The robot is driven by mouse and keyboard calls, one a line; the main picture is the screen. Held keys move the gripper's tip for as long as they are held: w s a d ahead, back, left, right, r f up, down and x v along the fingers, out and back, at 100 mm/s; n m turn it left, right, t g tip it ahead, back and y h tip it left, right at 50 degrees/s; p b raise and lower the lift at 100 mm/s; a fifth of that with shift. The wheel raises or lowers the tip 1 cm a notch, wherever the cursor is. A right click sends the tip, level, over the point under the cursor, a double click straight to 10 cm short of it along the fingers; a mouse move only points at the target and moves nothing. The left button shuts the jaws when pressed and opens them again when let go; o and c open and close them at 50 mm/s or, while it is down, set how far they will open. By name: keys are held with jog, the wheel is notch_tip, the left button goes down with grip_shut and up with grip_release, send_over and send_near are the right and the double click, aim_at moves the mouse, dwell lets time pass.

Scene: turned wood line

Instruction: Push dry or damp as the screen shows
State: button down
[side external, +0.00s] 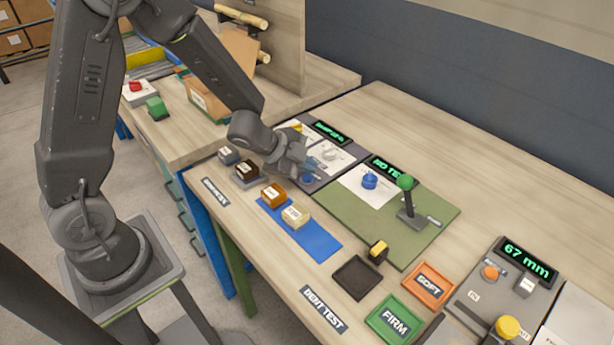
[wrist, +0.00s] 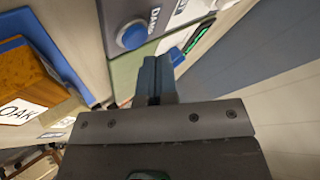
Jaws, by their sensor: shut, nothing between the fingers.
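A small screen (side external: 330,132) at the panel's back edge has green text, too small to read surely. In the wrist view my gripper (wrist: 158,68) is shut and empty, with its fingertips below and right of the blue button, apart from it in the picture. I cannot tell its height. No dry button is identifiable.
An orange-brown block marked OAK (wrist: 28,75) lies near my gripper on a blue mat (side external: 318,240). A cream block (side external: 295,216) and a dark block (side external: 246,172) are near it. A green-knobbed lever (side external: 406,198) stands on the green board (side external: 428,222) to the right.

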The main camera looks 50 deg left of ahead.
aim_at(307, 179)
jog(key=shift+f, duration=0.4)
jog(key=shift+f, duration=0.4)
dwell(0.4)
jog(key=shift+r, duration=0.85)
jog(key=shift+r, duration=2.5)
